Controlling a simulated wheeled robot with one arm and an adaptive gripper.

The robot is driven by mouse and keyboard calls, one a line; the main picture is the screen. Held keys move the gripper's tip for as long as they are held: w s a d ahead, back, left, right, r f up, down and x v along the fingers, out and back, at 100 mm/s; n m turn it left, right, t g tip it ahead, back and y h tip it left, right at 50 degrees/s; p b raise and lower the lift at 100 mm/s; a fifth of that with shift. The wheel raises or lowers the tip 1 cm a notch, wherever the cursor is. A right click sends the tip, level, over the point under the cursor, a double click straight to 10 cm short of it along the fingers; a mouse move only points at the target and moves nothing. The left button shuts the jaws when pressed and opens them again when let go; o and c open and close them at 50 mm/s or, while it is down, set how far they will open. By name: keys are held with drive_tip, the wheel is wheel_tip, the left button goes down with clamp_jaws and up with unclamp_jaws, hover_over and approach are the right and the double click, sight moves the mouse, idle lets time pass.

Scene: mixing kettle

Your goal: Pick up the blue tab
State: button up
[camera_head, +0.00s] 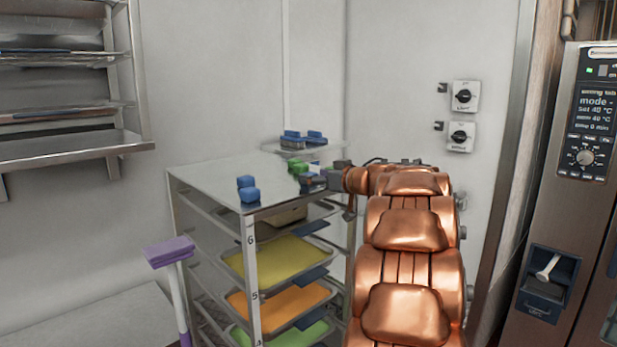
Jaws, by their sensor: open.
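Blue block-like pieces, which may be the blue tab, show in two places. Two of them, a front one (250,195) and one touching or just behind it, sit at the front left of the steel rack top (215,172). More blue pieces (292,135) lie on a light tray (270,147) behind the rack. A green piece (297,165) lies on the rack top near my gripper (316,178). My gripper is low over the right part of the rack top, open, to the right of the front blue pieces. My arm hides part of the rack's right side.
The rack holds yellow (275,262), orange (285,305) and green (290,337) trays below. A purple-headed tool (169,251) stands at left. Steel shelves (70,148) are on the left wall. A control panel (588,120) is at right. The rack top's left middle is clear.

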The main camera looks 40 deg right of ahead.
drive_tip(key=shift+w+f, duration=0.15)
drive_tip(key=shift+w, duration=1.05)
drive_tip(key=c, duration=1.2)
